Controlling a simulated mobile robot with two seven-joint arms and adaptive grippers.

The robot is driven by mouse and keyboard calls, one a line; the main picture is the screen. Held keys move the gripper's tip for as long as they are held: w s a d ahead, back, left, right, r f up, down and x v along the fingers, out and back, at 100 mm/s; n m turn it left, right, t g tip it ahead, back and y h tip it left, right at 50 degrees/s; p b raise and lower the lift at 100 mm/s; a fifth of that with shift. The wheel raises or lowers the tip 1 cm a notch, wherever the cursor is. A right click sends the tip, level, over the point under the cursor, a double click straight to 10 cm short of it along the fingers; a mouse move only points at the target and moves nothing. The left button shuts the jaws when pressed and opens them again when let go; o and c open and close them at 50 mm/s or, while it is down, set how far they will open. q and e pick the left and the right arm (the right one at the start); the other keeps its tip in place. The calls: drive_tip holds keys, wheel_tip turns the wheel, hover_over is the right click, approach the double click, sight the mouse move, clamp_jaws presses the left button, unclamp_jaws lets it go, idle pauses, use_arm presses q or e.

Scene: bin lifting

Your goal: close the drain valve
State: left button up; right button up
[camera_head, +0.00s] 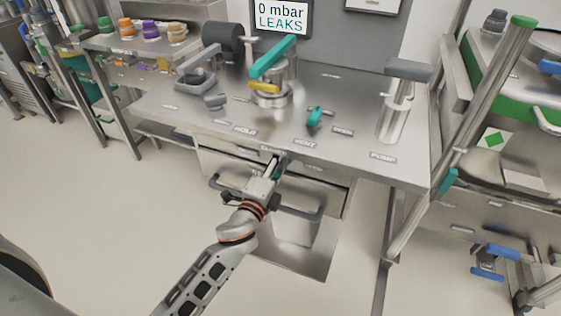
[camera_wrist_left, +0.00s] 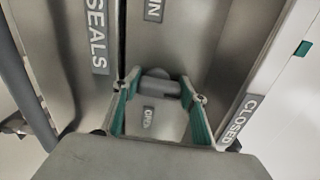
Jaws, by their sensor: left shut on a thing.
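The drain valve's grey handle (camera_wrist_left: 160,86) shows in the left wrist view, below a partly hidden label ending in "IN" (camera_wrist_left: 153,10). My left gripper (camera_wrist_left: 161,84) has its teal-padded fingers on either side of this handle and is shut on it. An "OPEN" label (camera_wrist_left: 148,117) shows between the fingers, and a "CLOSED" label (camera_wrist_left: 241,118) lies to the right. In the head view, my left gripper (camera_head: 274,168) is at the front edge of the steel bench (camera_head: 345,150), where it hides the valve. My right gripper is not in view.
A screen (camera_head: 281,17) reads "0 mbar LEAKS". A teal lever (camera_head: 272,58) and a small teal valve (camera_head: 317,117) stand on the bench top. A green-trimmed machine (camera_head: 490,120) stands at right; open floor lies at left.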

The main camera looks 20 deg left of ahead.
use_arm(q)
drive_tip(key=shift+n, duration=0.4)
drive_tip(key=o, duration=1.1)
drive_tip(key=shift+s, duration=0.1)
drive_tip(key=shift+s, duration=0.3)
drive_tip(key=s, duration=1.1)
drive_tip(key=shift+s+a, duration=0.1)
drive_tip(key=shift+a, duration=0.15)
